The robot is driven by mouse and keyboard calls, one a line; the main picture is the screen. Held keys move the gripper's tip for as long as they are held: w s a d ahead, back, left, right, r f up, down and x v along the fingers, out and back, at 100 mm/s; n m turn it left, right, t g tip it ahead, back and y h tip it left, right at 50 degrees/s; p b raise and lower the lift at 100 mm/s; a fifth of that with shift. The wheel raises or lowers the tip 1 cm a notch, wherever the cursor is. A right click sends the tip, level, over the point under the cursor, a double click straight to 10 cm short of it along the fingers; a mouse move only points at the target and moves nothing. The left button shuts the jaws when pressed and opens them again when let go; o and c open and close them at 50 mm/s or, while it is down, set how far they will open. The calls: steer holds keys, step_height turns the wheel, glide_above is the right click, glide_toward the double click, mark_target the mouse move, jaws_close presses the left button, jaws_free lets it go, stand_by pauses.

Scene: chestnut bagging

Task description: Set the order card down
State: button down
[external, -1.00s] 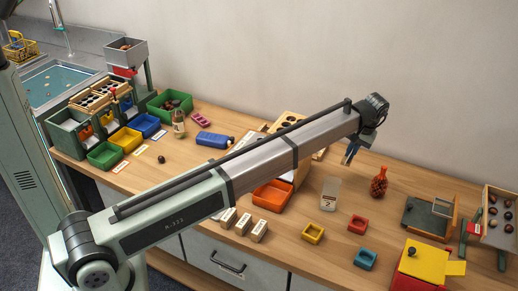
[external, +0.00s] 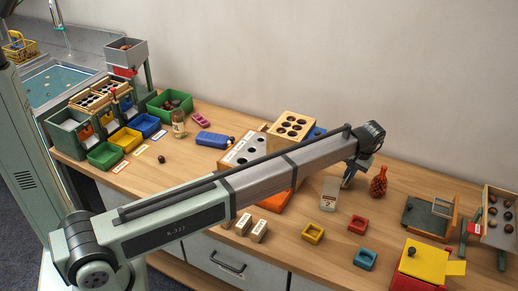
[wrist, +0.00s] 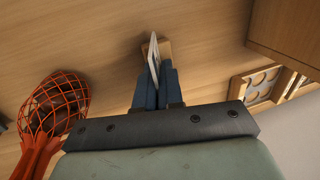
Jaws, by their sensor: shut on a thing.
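The order card (external: 331,190) is a pale, thin upright card on the table, left of my gripper (external: 347,182) in the external view. In the wrist view my gripper (wrist: 157,88) has its blue fingers close together on the card (wrist: 153,55), which shows nearly edge-on. A small wooden block (wrist: 166,48) shows beside the card's far end; I cannot tell whether it is joined to it. The card's lower edge appears at or very near the table top.
A red net bag of chestnuts (external: 379,183) stands close on the right and shows at left in the wrist view (wrist: 55,105). A wooden block with holes (external: 291,126) stands behind left.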

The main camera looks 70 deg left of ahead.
steer(key=shift+f, duration=0.25)
steer(key=c, duration=1.3)
jaws_free()
steer(key=v, duration=1.2)
steer(key=shift+r, duration=0.2)
